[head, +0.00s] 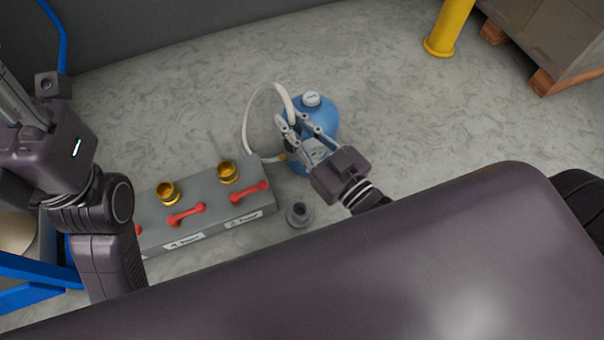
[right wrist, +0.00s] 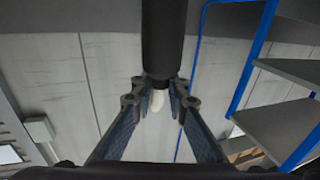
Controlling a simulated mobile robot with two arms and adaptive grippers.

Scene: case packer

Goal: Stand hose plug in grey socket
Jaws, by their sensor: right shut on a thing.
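A pale hose (head: 263,97) arches from beside the grey block up to my right gripper (head: 285,122) in the head view. My right gripper is shut on the hose plug, a dark cylinder (right wrist: 163,45) between its fingers in the right wrist view. A white part shows at the cylinder's end, between the fingertips. In the head view the gripper hides most of the plug. The grey socket (head: 299,214) is a small round open cup on the floor, apart from and below the gripper. My left gripper (head: 15,105) is partly cut off at the left edge; its fingertips are not clear.
A blue jug (head: 323,112) with a white cap stands right behind the right gripper. A grey block (head: 215,219) with brass cups and red handles is left of the socket. A yellow post (head: 449,28) and a pallet load stand farther off.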

